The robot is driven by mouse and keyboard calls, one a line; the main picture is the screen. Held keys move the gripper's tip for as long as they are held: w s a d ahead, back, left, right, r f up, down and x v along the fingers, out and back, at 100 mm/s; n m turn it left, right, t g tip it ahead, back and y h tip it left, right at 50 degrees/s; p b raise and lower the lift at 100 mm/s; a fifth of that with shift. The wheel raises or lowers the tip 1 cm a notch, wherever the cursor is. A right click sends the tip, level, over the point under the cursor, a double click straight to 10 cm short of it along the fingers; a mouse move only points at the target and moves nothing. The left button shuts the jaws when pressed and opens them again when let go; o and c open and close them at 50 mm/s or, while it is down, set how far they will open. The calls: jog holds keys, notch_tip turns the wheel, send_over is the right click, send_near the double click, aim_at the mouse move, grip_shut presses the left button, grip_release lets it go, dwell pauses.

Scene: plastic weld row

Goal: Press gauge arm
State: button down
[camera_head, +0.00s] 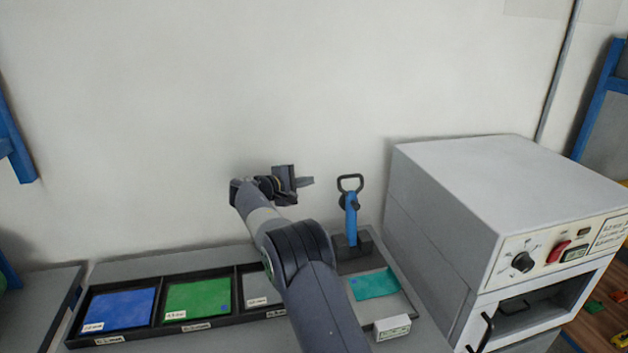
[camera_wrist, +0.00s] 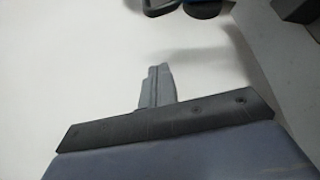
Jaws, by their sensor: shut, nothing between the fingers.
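The gauge arm (camera_head: 351,216) is a blue upright lever with a black ring handle on top. It rises from a dark base (camera_head: 352,246) on the bench, right of my forearm. My gripper (camera_head: 308,182) is shut and empty, to the left of the ring handle at about its height in the picture, apart from it. In the wrist view my closed fingers (camera_wrist: 157,85) show against the pale wall. Blue and dark parts at that view's top edge are cut off, and I cannot tell surely what they are.
A teal sheet (camera_head: 375,284) lies in front of the gauge, near a small white labelled block (camera_head: 392,327). Trays with a blue sheet (camera_head: 118,309) and a green sheet (camera_head: 198,299) are at left. A large grey oven-like machine (camera_head: 460,190) stands close at right.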

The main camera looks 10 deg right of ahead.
jog(key=d+p, duration=0.3)
jog(key=d, duration=0.5)
dwell(0.4)
jog(key=shift+f+b, duration=0.1)
jog(key=shift+b, duration=0.35)
